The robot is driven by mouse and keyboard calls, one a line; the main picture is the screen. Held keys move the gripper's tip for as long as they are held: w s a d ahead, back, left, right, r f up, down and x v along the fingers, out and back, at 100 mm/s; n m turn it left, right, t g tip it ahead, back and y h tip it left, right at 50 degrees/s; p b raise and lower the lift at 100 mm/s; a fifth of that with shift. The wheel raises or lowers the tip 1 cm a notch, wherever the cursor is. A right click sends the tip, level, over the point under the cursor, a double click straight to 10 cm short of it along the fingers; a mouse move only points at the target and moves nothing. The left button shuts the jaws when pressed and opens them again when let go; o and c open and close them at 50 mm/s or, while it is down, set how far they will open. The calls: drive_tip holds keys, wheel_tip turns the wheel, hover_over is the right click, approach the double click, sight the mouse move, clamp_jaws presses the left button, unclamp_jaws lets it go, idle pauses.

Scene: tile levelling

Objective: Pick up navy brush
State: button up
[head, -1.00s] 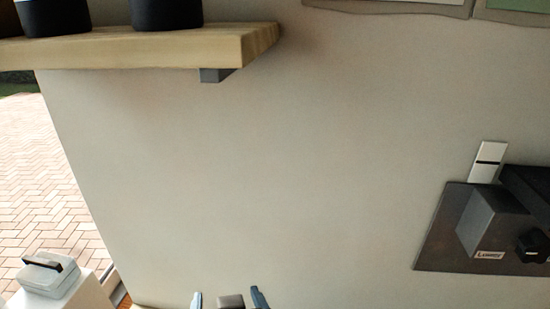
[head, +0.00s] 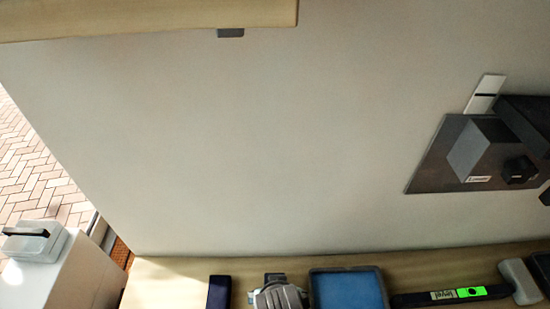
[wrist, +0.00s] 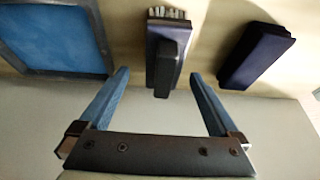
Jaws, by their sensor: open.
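The navy brush (wrist: 165,47) lies on the wooden worktop in the wrist view, with pale bristles at its far end and a dark handle bar on top. My gripper (wrist: 159,73) is open and empty. Its two blue fingers lie one to each side of the brush's near end in the picture, with a gap on both sides. I cannot tell how high the fingertips are above the brush. In the head view my gripper (head: 279,293) is over the worktop at the bottom edge and hides the brush.
A plain navy block (head: 219,292) lies left of my gripper, and a blue tray (head: 348,290) lies right of it. Further right are a level (head: 450,295) and a pale-headed tool (head: 520,281). A wooden shelf (head: 130,18) overhangs at upper left. A white case (head: 34,243) stands at far left.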

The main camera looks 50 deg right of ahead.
drive_tip(key=shift+p+x, duration=0.55)
drive_tip(key=shift+x, duration=1.85)
drive_tip(key=shift+w+a, duration=0.15)
drive_tip(key=shift+a, duration=0.1)
clamp_jaws()
